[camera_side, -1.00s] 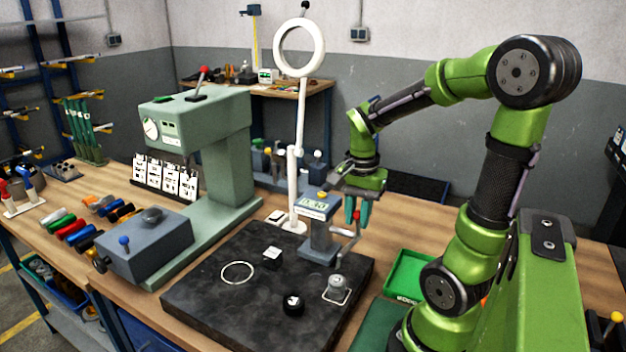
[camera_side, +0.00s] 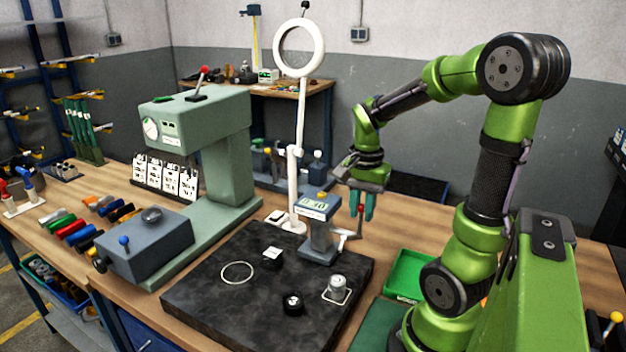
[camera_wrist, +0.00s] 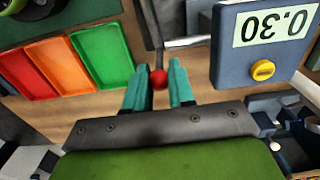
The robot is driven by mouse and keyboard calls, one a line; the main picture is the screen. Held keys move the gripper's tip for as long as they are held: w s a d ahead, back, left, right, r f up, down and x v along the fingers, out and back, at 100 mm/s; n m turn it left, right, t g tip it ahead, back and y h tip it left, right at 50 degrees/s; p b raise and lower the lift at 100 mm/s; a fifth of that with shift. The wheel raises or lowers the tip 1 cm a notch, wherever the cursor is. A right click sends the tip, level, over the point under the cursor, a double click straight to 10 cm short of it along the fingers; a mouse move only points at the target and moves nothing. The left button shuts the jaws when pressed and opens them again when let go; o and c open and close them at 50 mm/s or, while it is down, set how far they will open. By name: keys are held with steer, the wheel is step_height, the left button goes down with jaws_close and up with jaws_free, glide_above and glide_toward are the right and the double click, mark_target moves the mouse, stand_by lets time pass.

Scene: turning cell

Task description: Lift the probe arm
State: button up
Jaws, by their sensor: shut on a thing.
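The probe arm (camera_side: 347,236) is a thin metal lever with a red ball knob (camera_wrist: 160,79) at its end. It projects from the right side of a blue-grey gauge stand (camera_side: 320,240) with a digital display. In the wrist view my gripper (camera_wrist: 160,88) is shut on the red knob, which sits between the fingertips. The fingers partly hide the knob in the side view.
The gauge stand is on a black granite plate (camera_side: 205,290) with several small parts and a white ring marking. A white ring magnifier (camera_side: 300,120) stands behind it. A green press (camera_side: 215,150) is to the left. Red, orange and green bins (camera_wrist: 102,57) lie near my gripper.

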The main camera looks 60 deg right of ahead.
steer(key=shift+d, duration=0.15)
steer(key=shift+d+f, duration=0.1)
steer(key=shift+d, duration=0.55)
steer(key=o, duration=0.4)
step_height(320, 180, up, 9)
stand_by(1.0)
steer(key=shift+a, duration=0.1)
